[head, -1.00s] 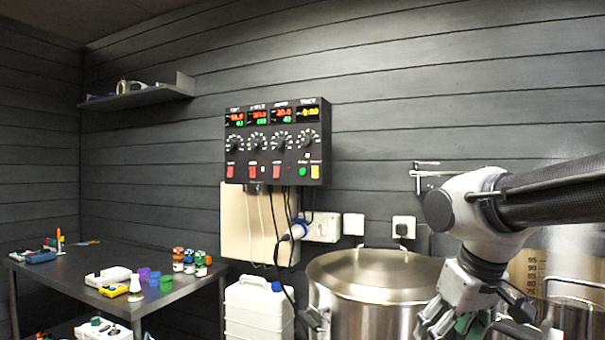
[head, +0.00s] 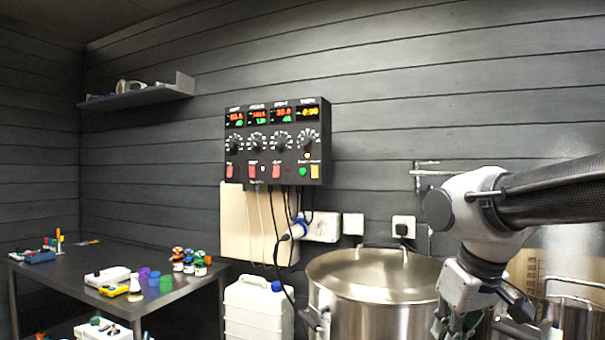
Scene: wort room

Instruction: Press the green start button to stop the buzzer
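The black control panel (head: 275,141) is mounted on the dark plank wall, with lit red, green and yellow displays along its top. Its green start button (head: 303,171) is small and round, at the lower right of the panel, just left of a yellow switch (head: 315,171). My gripper (head: 452,328) hangs at the lower right, in front of the steel kettle's right side. It is well below and to the right of the button, touching nothing on the panel. Its fingers are partly cut off by the bottom edge, so their opening is unclear.
A lidded steel kettle (head: 365,275) stands below and right of the panel. A white jerrycan (head: 257,308) stands left of it. A dark cable hangs from the panel to a blue and white plug (head: 298,230). A wall bracket (head: 425,175) is near my arm. Wall space around the button is clear.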

